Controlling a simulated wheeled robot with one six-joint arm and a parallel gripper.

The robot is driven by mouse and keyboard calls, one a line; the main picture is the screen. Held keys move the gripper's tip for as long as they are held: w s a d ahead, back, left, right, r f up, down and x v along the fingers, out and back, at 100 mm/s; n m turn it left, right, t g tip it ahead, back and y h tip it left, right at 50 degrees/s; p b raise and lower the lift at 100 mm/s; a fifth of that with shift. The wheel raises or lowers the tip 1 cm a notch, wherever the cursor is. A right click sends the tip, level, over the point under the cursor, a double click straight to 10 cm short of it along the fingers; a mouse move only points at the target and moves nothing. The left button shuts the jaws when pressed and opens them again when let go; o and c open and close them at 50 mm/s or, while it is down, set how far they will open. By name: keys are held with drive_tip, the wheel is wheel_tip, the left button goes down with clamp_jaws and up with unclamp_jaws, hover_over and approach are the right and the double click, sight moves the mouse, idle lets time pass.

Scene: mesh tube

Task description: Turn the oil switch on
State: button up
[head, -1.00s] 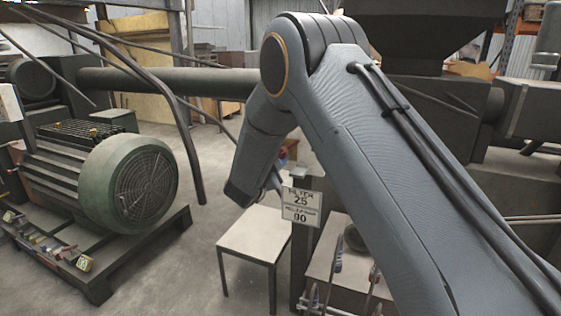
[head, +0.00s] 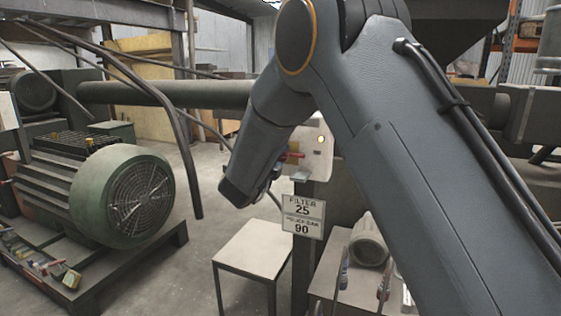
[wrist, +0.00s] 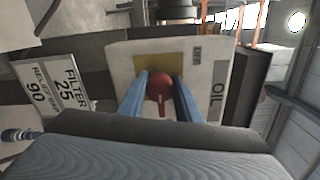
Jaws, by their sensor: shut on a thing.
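The oil switch is a red rotary knob (wrist: 159,88) on a yellow plate (wrist: 150,62), set in a white box (wrist: 210,80) lettered OIL. The wrist view is turned sideways. My gripper (wrist: 160,76) has its two blue fingers on either side of the knob and is shut on it. My arm hides most of the fingers there.
A sign reading FILTER 25 (head: 303,215) hangs just below the box. A small table (head: 253,250) stands below it. A green motor (head: 120,195) is on the left, and a long pipe (head: 165,94) runs behind. Open floor lies between motor and table.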

idle(0.5)
drive_tip(key=o, duration=1.1)
drive_tip(key=shift+c, duration=0.2)
drive_tip(key=v, duration=0.7)
drive_tip(key=shift+s+a+b, duration=0.15)
drive_tip(key=shift+s+b, duration=0.2)
drive_tip(key=shift+b, duration=0.05)
